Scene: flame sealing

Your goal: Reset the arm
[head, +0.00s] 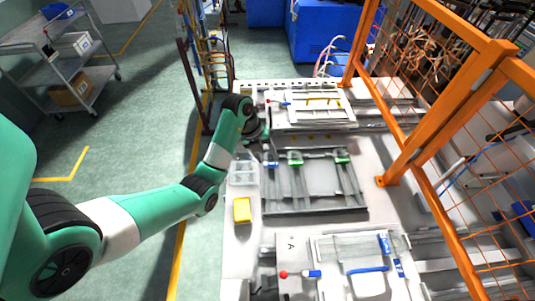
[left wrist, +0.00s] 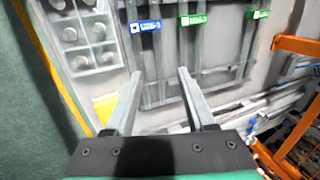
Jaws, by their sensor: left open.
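My left arm (head: 170,205) reaches in from the left in the head view. Its gripper (head: 268,152) is over the left edge of the workbench, beside the rack with blue and green labels. In the left wrist view the gripper (left wrist: 160,85) has its two fingers apart with nothing between them. The fingertips point towards the rack (left wrist: 212,65) and appear above it; the exact height is unclear. My right gripper does not show in either view.
A yellow block (head: 242,210) and a clear compartment tray (head: 243,170) sit on the bench's left side. An orange mesh fence (head: 430,145) stands along the right. A red-knobbed fixture (head: 284,274) is at the front. A grey cart (head: 65,60) stands far left.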

